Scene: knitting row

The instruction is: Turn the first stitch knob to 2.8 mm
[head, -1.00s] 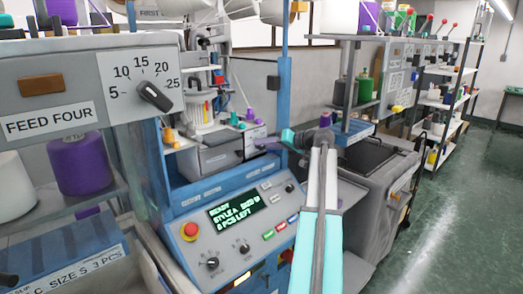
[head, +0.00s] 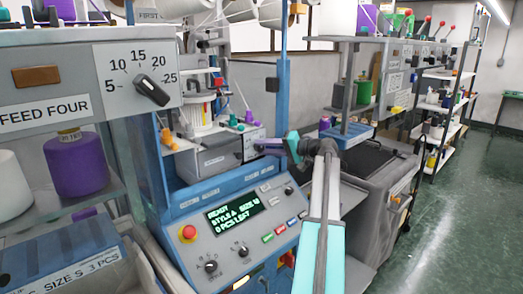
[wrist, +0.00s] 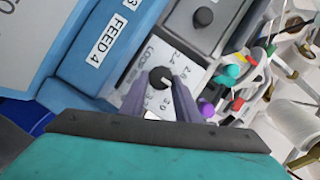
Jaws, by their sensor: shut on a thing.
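The stitch knob (wrist: 161,77) is a round black knob with a pale mark on a white dial plate (wrist: 140,103) in the wrist view. The plate has small printed numbers, partly hidden by the fingers; 3.0 seems to lie near the right finger, but I cannot read the setting surely. My gripper (wrist: 159,84) is shut on the knob, one grey-purple finger on either side.
A second black knob (wrist: 203,17) sits on a grey panel just beyond the dial. Colored pegs (wrist: 233,71) stand close to the right. The control panel (head: 245,222), with display and buttons, lies below my arm. Open floor (head: 455,235) is at right.

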